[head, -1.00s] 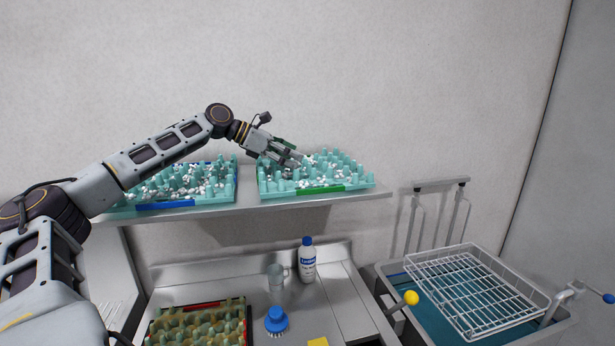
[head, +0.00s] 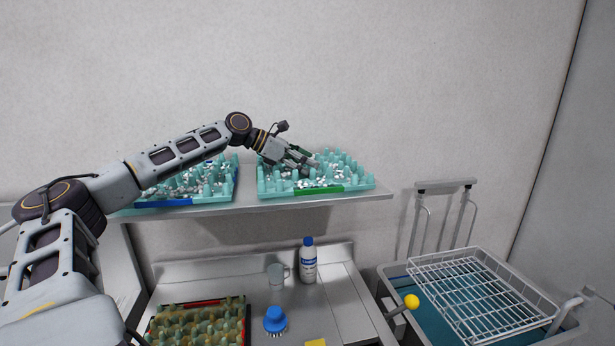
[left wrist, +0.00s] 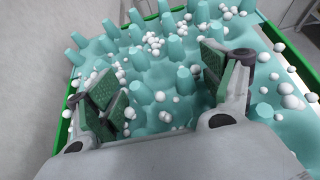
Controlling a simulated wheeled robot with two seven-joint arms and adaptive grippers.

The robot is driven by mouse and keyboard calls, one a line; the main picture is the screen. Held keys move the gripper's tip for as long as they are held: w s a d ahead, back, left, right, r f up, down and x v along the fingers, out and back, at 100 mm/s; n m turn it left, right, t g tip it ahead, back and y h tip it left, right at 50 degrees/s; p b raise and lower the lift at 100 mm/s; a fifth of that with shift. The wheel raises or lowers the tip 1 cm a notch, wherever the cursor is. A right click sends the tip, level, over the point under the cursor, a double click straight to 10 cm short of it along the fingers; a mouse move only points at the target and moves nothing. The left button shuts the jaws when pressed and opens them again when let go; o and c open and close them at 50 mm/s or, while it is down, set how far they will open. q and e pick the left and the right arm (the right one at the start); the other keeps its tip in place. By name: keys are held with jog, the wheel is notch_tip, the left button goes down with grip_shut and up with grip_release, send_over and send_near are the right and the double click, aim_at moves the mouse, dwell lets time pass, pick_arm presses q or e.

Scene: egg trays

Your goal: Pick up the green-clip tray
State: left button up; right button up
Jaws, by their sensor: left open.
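The green-clip tray (head: 356,185) is teal with upright pegs and many small white balls, and has a green clip (head: 319,190) on its front edge. It sits on the right part of the wall shelf. My left gripper (head: 312,167) is over the left half of this tray, open, with nothing seen between its fingers. In the left wrist view, the open fingers (left wrist: 165,90) are spread above the pegs and balls, and the tray's green edge (left wrist: 66,128) shows at the left. Whether the fingers touch the tray I cannot tell. My right gripper is not in view.
A similar tray with a blue clip (head: 163,203) stands left on the shelf (head: 290,204). A wire rack (head: 480,290) lies over a basin at right.

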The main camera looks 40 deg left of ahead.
pick_arm(q)
jog(key=shift+w+d, duration=0.1)
jog(key=shift+c, duration=1.7)
jog(key=c, duration=0.9)
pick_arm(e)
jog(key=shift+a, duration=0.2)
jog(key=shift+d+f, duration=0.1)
pick_arm(q)
jog(key=shift+r, duration=0.1)
jog(key=shift+d+r+b, duration=0.15)
jog(key=shift+r+b, duration=0.2)
jog(key=shift+r, duration=0.05)
notch_tip(320, 180, up, 6)
jog(key=shift+s+d+b, duration=1.3)
jog(key=shift+s+d, duration=0.8)
jog(key=shift+d, duration=0.45)
jog(key=shift+s+d+b, duration=1.25)
jog(key=shift+s+d, duration=0.8)
jog(key=shift+d, duration=0.5)
jog(key=shift+s+d+b, duration=1.3)
jog(key=shift+s+d, duration=0.8)
jog(key=shift+d, duration=0.45)
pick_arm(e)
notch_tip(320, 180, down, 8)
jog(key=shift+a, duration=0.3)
